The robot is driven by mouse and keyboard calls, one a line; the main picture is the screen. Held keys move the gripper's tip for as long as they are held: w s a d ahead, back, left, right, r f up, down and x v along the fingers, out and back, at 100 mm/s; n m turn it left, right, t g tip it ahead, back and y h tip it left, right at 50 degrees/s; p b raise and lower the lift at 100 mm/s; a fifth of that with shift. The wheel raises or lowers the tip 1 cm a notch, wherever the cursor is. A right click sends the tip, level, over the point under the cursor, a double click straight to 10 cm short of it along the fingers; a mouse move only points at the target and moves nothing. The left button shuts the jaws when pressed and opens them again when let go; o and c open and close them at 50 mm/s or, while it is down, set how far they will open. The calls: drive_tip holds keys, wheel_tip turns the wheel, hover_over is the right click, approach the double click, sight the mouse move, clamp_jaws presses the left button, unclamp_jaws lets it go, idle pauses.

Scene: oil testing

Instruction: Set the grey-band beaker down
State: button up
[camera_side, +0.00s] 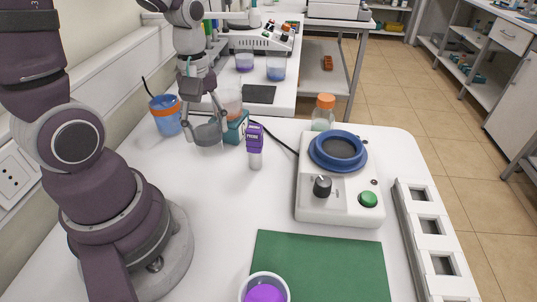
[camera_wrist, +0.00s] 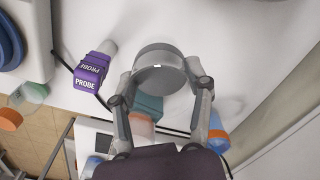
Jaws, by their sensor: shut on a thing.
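The grey-band beaker (camera_side: 209,135) shows as a squat grey round shape low over the white table, behind the middle of the side view. My gripper (camera_side: 204,124) comes down on it from above, its fingers shut on the beaker's sides. In the wrist view, the beaker (camera_wrist: 159,69) appears as a grey disc between the two fingertips of my gripper (camera_wrist: 162,78). It looks about level. I cannot tell whether its base touches the table.
A teal block (camera_side: 236,127) and a blue beaker with an orange band (camera_side: 165,114) stand close by. A purple probe (camera_side: 254,137) is to the right. A blue-ringed device (camera_side: 337,175), green mat (camera_side: 320,262) and white rack (camera_side: 436,240) lie farther right. White table is clear in front.

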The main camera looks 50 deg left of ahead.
drive_tip(key=s+d+f+m, duration=0.1)
drive_tip(key=s+d+m, duration=0.3)
drive_tip(key=d, duration=0.5)
drive_tip(key=s+d+f+m, duration=0.2)
drive_tip(key=s+d+m, duration=0.1)
drive_tip(key=d+m, duration=0.4)
drive_tip(key=shift+n, duration=0.3)
drive_tip(key=w+d, duration=0.3)
drive_tip(key=d, duration=0.1)
drive_tip(key=w+d+f, duration=0.1)
drive_tip(key=w+d, duration=0.7)
drive_tip(key=shift+w+f, duration=0.1)
drive_tip(key=shift+f, duration=0.1)
drive_tip(key=shift+w+d+f, duration=0.15)
drive_tip(key=shift+f, duration=1.55)
drive_tip(key=shift+f, duration=0.15)
drive_tip(key=o, duration=1.1)
drive_tip(key=shift+o, duration=0.2)
